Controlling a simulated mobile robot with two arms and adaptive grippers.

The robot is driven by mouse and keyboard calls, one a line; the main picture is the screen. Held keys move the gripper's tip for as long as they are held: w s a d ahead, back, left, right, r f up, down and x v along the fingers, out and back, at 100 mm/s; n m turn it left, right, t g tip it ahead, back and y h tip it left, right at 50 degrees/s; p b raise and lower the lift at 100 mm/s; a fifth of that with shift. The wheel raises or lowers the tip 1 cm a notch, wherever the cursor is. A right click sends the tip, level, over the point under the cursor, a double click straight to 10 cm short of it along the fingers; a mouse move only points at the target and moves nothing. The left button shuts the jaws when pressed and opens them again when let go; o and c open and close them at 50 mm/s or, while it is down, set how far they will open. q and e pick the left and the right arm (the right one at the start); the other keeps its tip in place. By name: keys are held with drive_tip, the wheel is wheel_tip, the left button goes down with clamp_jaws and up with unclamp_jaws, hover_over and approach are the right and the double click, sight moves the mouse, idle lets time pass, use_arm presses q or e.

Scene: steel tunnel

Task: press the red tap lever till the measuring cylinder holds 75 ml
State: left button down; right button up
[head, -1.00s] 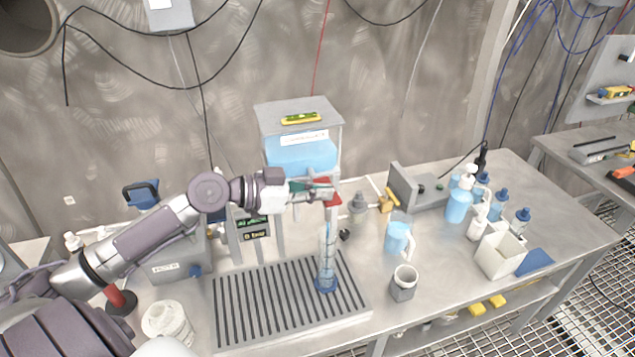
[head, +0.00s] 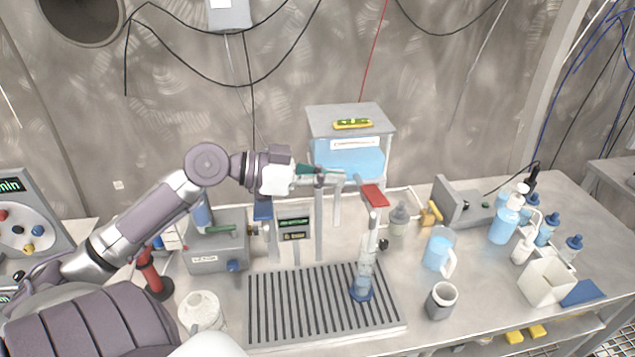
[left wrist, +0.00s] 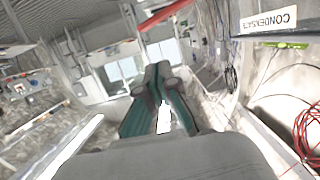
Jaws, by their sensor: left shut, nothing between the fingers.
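The red tap lever (head: 374,194) sticks out at the front of the water tank (head: 347,158), which holds blue liquid. The measuring cylinder (head: 366,262) stands upright on its blue foot on the ribbed drip tray (head: 270,305), below the lever. Its liquid level is too small to read. My left gripper (head: 342,176) is shut and empty, just left of the lever and slightly above it, seemingly apart from it. My right gripper is not in view.
A display box (head: 294,228) stands behind the tray. To the right are a blue jug (head: 438,252), a grey cup (head: 441,300), a white box (head: 545,283) and several bottles. A spirit level (head: 352,124) lies on the tank lid.

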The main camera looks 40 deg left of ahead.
use_arm(q)
drive_tip(key=shift+b+v, duration=0.3)
drive_tip(key=shift+v, duration=0.95)
idle(1.5)
drive_tip(key=shift+w, duration=0.1)
